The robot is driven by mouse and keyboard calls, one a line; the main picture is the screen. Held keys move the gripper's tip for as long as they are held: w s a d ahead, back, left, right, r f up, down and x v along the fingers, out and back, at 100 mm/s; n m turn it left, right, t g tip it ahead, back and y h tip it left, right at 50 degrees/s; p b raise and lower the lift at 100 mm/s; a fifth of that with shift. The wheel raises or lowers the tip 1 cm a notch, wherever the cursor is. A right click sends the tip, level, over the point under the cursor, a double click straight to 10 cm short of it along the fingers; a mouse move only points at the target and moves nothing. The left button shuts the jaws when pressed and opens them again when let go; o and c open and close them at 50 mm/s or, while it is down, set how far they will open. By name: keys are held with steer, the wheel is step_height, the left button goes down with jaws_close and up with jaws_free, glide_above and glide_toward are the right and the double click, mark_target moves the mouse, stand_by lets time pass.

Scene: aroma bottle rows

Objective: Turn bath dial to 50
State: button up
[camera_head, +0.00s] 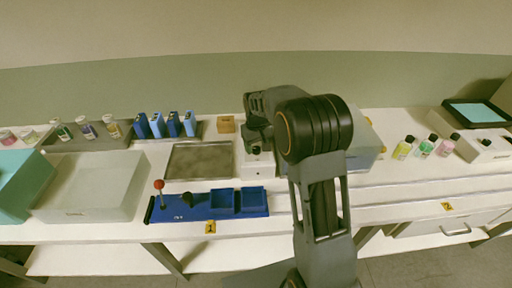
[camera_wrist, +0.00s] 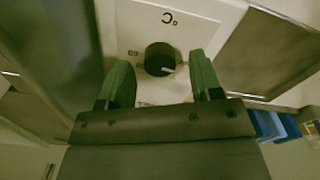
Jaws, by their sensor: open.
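The bath dial (camera_wrist: 160,58) is a dark round knob with a light pointer mark, set on a white panel (camera_wrist: 195,22) with small printed marks around it. In the wrist view my gripper (camera_wrist: 161,80) has its two green fingers apart, one on each side of the dial's lower part. I cannot tell whether either finger touches the dial. The pointer mark is at the dial's right side, and the setting cannot be read. In the head view the white panel (camera_head: 256,168) shows below my gripper (camera_head: 258,147), and my arm hides much of the bath (camera_head: 368,142) to the right.
A grey tray (camera_head: 200,176) lies left of the panel, with a blue holder (camera_head: 190,211) bearing a red-knobbed lever (camera_head: 160,190) in front. Blue bottles (camera_head: 172,124) and a small wooden block (camera_head: 226,124) stand behind. Capped bottles (camera_head: 425,147) stand at the right.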

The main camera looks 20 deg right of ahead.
steer(key=shift+f, duration=0.5)
steer(key=shift+c, duration=0.2)
steer(key=c, duration=0.9)
